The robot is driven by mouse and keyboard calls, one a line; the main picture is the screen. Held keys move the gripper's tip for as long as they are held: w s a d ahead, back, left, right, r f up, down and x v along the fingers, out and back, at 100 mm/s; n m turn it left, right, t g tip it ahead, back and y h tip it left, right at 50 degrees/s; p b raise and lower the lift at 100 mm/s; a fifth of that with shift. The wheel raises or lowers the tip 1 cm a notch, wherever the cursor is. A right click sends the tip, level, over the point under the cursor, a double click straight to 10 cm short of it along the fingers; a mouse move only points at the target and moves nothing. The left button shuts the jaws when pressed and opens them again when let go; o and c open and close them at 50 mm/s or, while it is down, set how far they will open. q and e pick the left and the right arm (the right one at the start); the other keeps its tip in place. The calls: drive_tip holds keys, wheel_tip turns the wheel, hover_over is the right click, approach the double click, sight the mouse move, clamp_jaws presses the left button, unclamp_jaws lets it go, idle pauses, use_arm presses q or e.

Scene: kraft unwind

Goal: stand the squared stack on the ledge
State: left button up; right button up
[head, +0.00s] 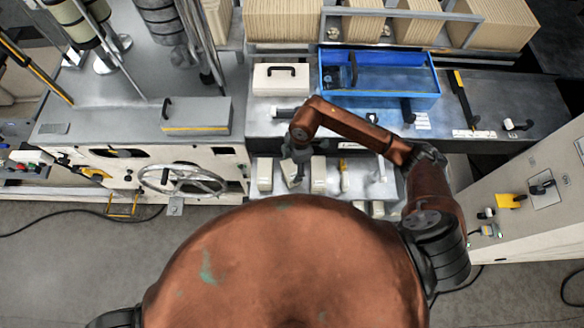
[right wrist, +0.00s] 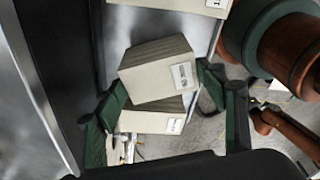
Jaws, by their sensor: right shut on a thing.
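My right gripper (head: 297,156) reaches down over the pale ledge at the front of the machine. In the right wrist view its two green fingers (right wrist: 160,90) are closed on the sides of a cream paper stack (right wrist: 152,82) with a white label. That stack (head: 290,174) shows tilted below the gripper in the head view, partly hidden by it. I cannot tell whether it touches the ledge. Another labelled stack (right wrist: 150,120) shows beyond it in the wrist view. Upright stacks stand on either side, one left (head: 264,174) and one right (head: 318,174). My left gripper is out of view.
A blue tray (head: 437,85) and a white box (head: 281,82) sit on the grey worktop behind the ledge. A handwheel (head: 182,181) is to the left. Small items stand along the ledge to the right. A control panel is at far right.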

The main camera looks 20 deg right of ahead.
drive_tip(key=shift+f, duration=0.9)
drive_tip(key=o, duration=1.2)
drive_tip(key=shift+f, duration=0.1)
drive_tip(key=r, duration=0.4)
drive_tip(key=d+r+b, duration=0.1)
drive_tip(key=r, duration=0.3)
drive_tip(key=d+r+b, duration=0.1)
drive_tip(key=r, duration=0.3)
drive_tip(key=shift+r, duration=0.1)
drive_tip(key=shift+a, duration=0.1)
